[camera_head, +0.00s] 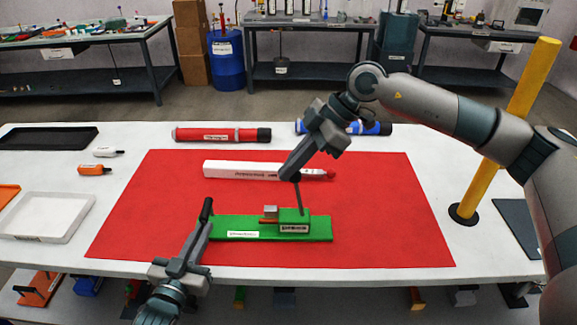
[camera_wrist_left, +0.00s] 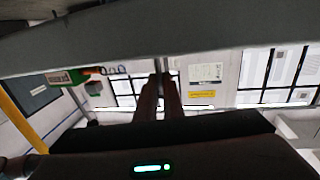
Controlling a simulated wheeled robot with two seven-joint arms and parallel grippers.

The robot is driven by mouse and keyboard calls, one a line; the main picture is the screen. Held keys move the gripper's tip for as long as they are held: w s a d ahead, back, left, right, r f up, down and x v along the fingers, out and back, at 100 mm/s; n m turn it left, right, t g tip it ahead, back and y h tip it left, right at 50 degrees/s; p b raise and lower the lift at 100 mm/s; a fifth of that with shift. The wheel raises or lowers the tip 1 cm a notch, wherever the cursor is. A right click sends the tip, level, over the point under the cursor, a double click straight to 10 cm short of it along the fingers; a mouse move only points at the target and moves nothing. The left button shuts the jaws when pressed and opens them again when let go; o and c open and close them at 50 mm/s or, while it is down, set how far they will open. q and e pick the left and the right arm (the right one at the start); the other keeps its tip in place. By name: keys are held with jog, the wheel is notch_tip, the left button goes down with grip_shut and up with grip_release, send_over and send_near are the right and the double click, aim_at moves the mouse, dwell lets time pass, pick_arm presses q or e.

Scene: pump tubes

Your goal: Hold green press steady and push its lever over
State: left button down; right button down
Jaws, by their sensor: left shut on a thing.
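The green press (camera_head: 305,227) lies on the red mat (camera_head: 390,220), its long flat base running left to right. A green block with a label stands towards the base's right end, with a small grey piece beside it. The thin grey lever (camera_head: 299,198) rises from the block, close to upright. My left gripper (camera_head: 207,211) is shut at the base's left end; its closed fingers (camera_wrist_left: 163,90) show in the left wrist view. My right gripper (camera_head: 288,176) is at the lever's top, pointing down; its fingers hide the top, and their opening is unclear.
A white marker-like tube (camera_head: 240,170) with a red tip lies behind the press. A red tube (camera_head: 215,134) and a blue tube (camera_head: 372,128) lie further back. A yellow post (camera_head: 505,130) stands at right. A white tray (camera_head: 45,217) is at left. The mat's right side is clear.

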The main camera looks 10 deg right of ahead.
pick_arm(q)
jog(key=shift+r, duration=0.1)
pick_arm(e)
jog(key=shift+d+y, duration=0.3)
jog(key=shift+d, duration=0.05)
jog(key=shift+s+d+y, duration=0.15)
jog(key=shift+d+y, duration=0.15)
jog(key=shift+d, duration=0.05)
jog(key=shift+s+d+r, duration=0.15)
jog(key=shift+d, duration=0.75)
pick_arm(q)
jog(key=shift+a, duration=0.15)
pick_arm(e)
jog(key=s+d+f+t+y, duration=0.1)
jog(key=d+f+y, duration=0.1)
jog(key=d, duration=0.3)
jog(key=s+d+f+t+y, duration=0.1)
jog(key=s+d+f+y, duration=0.1)
jog(key=d+y, duration=0.3)
jog(key=shift+d+f, duration=0.5)
